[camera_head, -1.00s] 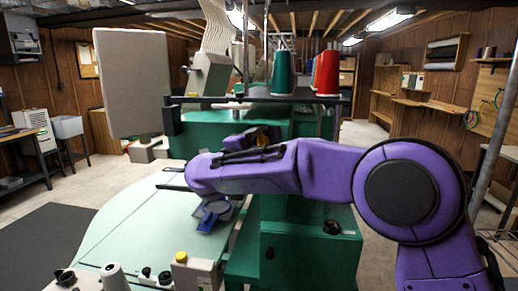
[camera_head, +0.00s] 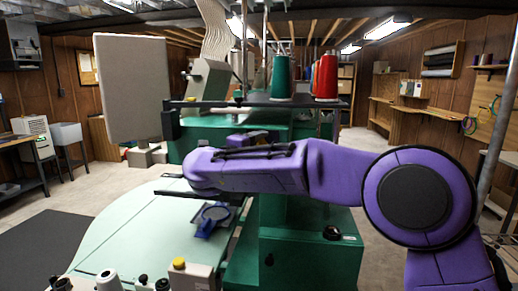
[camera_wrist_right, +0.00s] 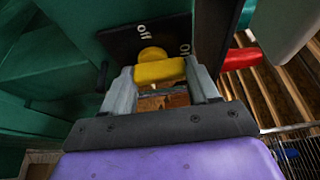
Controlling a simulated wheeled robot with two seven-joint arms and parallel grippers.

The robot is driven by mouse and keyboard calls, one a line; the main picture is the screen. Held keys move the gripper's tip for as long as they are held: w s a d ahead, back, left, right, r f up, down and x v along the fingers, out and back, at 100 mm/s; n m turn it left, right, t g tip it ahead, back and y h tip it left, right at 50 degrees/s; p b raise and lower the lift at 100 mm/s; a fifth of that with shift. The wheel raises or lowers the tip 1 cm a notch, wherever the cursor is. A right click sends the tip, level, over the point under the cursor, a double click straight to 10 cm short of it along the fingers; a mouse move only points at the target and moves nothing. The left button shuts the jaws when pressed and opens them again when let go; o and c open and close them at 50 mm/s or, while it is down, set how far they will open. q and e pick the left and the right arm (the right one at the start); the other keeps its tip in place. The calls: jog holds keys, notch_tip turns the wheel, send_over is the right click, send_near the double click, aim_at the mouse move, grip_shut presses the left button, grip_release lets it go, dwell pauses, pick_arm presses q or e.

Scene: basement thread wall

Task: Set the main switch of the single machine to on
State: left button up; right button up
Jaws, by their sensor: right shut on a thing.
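The green machine (camera_head: 310,245) stands in the middle of the head view, behind and below my right arm. In the right wrist view its main switch is a yellow handle (camera_wrist_right: 160,71) on a dark plate (camera_wrist_right: 120,42) marked "off" and "on". My right gripper (camera_wrist_right: 163,82) is shut on the yellow handle, with a finger at each end of it. I cannot tell which mark the handle points to. In the head view my right arm crosses in front of the machine, and the gripper's fingers are not clear there. My left gripper is not in view.
A pale curved table (camera_head: 135,225) is at the left of the machine, with a yellow-topped control box (camera_head: 190,277) at its front. A grey panel (camera_head: 131,87) stands above it. Green (camera_head: 282,75) and red (camera_head: 326,76) thread cones stand on top. Open floor lies left.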

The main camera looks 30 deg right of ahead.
jog(key=o, duration=1.1)
jog(key=shift+c, duration=0.2)
jog(key=shift+a, duration=0.1)
jog(key=b+v, duration=0.2)
jog(key=v, duration=0.8)
jog(key=shift+s, duration=0.2)
jog(key=shift+a, duration=0.1)
